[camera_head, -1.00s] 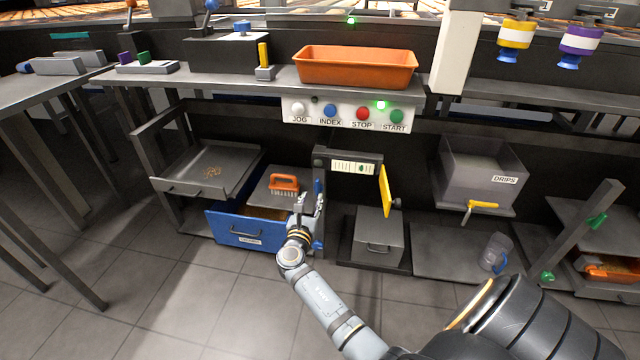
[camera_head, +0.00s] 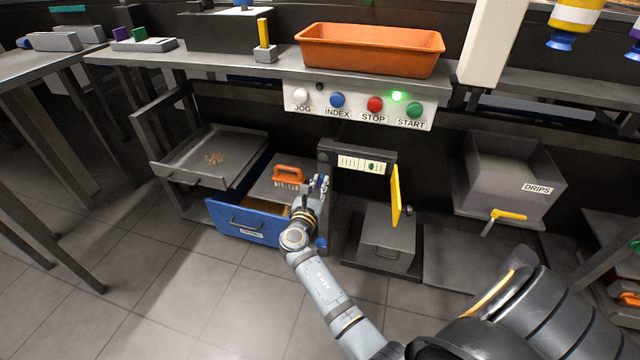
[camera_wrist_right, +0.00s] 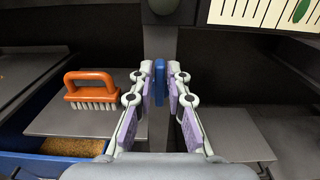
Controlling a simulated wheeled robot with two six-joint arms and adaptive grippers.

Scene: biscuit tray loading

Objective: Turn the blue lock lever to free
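The blue lock lever (camera_wrist_right: 159,82) stands upright on a grey post in the right wrist view, between my right fingertips. In the head view the lever is mostly hidden by the gripper. My right gripper (camera_wrist_right: 161,78) has its two fingers apart, one on each side of the lever, with a narrow gap showing on both sides. I cannot tell how far the tips reach along it. In the head view the right gripper (camera_head: 320,184) is at the post beside the open blue drawer. My left gripper is not in view.
The blue drawer (camera_head: 238,222) stands out left of the gripper. An orange brush (camera_wrist_right: 90,88) lies on a grey plate above it. A yellow flap (camera_head: 396,195) sticks out to the right, above a grey box (camera_head: 388,240). The button panel (camera_head: 350,106) is above.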

